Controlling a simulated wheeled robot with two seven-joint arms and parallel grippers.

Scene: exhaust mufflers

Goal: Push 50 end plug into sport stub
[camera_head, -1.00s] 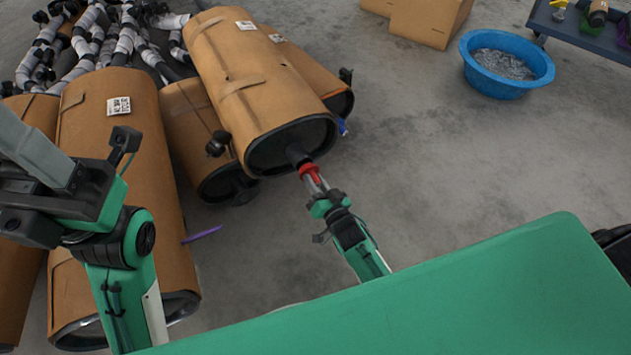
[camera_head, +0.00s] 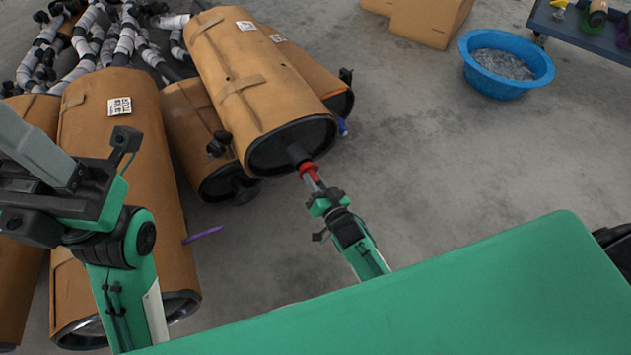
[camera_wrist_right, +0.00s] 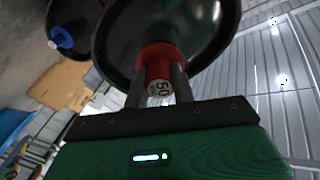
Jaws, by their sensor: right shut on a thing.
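The red end plug (camera_head: 308,170), marked 50 in the right wrist view (camera_wrist_right: 160,88), is at the mouth of the sport stub (camera_head: 297,154). The stub is a short dark pipe on the black end face of the top brown muffler (camera_head: 245,80). My right gripper (camera_head: 315,182) is shut on the plug from the front, its fingers on either side of it. The plug's red flange appears to meet the stub; how deep it sits is hidden. My left gripper (camera_head: 38,150) is at the left edge, away from the stub; its jaws do not show clearly.
More brown mufflers lie beneath and at the left, including a large one (camera_head: 115,150). A purple stick (camera_head: 203,234) juts out near it. A blue tub (camera_head: 508,65) stands at the back right, by a dark cart (camera_head: 600,38). The floor right of the stub is clear.

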